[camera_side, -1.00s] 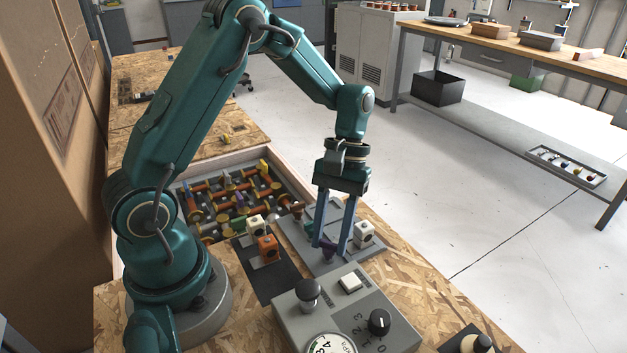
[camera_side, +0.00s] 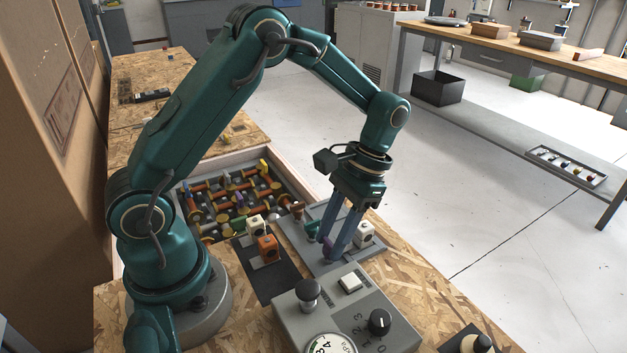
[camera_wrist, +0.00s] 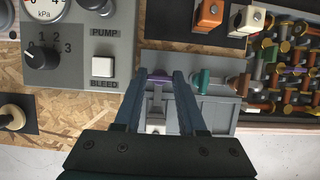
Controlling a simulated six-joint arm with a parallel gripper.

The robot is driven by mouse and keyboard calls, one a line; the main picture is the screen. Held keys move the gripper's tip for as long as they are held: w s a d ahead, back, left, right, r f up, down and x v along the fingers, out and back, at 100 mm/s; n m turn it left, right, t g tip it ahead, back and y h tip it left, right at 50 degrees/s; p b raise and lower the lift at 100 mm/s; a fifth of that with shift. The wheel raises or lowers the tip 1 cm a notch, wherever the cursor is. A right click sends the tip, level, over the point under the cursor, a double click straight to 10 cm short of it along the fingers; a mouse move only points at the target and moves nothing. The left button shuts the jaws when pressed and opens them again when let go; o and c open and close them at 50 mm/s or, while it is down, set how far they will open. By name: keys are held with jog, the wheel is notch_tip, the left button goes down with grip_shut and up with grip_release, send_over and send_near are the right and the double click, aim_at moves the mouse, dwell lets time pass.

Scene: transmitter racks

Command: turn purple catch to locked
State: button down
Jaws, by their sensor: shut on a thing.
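The purple catch (camera_side: 328,243) is on a grey panel (camera_side: 297,236). My gripper (camera_side: 325,246) reaches down to it, with its two blue fingers on either side of the catch, shut on it. In the wrist view the purple catch (camera_wrist: 158,80) shows between the fingertips, mostly covered by them. A teal catch (camera_wrist: 203,81) sits beside it on the same panel, close to one finger. Any lock marking near the purple catch cannot be read.
A grey control box (camera_side: 345,310) with knobs and a gauge stands close in front. A white block (camera_side: 364,234) is right of the fingers. Orange (camera_side: 268,247) and white blocks stand on a dark plate to the left. A tray of colourful parts lies behind.

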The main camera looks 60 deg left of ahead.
dwell(0.4)
jog(key=shift+c, duration=2.4)
grip_release()
